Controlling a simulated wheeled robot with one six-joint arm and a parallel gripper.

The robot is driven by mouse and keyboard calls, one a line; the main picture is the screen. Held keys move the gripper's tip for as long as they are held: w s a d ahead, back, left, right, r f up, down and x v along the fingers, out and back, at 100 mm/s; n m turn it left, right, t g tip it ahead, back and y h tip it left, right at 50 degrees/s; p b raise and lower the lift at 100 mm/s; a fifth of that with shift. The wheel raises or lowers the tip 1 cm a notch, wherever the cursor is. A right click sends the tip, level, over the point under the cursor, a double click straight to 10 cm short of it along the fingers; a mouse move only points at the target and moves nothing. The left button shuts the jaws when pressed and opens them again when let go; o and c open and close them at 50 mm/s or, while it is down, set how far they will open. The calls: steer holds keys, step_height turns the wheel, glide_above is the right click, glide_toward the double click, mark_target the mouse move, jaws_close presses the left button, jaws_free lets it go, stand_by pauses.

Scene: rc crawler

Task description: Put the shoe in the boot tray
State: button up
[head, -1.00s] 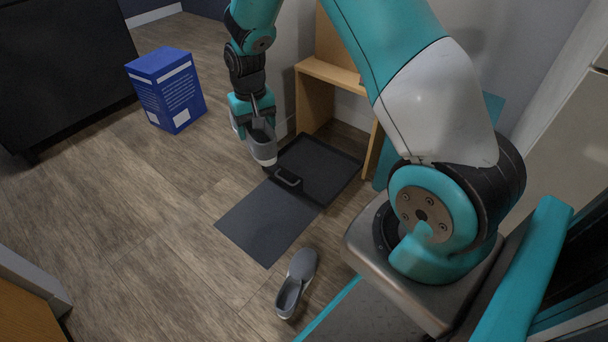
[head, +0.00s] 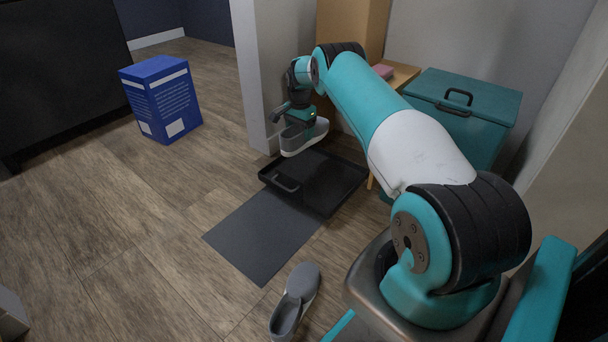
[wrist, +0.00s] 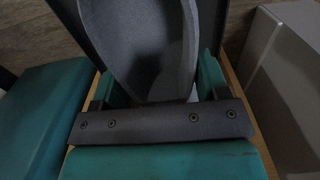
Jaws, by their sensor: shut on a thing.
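A grey slip-on shoe with a pale sole (head: 305,137) is held in my gripper (head: 299,118), above the far part of the boot tray. In the wrist view the shoe (wrist: 150,55) sits between the teal jaws (wrist: 158,85), its opening partly in sight. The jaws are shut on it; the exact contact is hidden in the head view. The boot tray (head: 340,201) is black, low-rimmed, with a handle on its left side, and lies on the floor. A similar grey shoe (head: 296,298) lies on the floor in front, apart from the tray.
A flat dark mat (head: 258,238) lies in front of the tray. A wall end (head: 262,75) stands close left of my gripper. A wooden piece of furniture (head: 402,76) and a teal lidded bin (head: 465,105) stand to the right. A blue box (head: 162,99) is at left; floor between is clear.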

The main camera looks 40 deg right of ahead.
step_height(320, 180, down, 15)
steer(key=b, duration=0.8)
steer(key=shift+r, duration=0.25)
steer(key=o, duration=1)
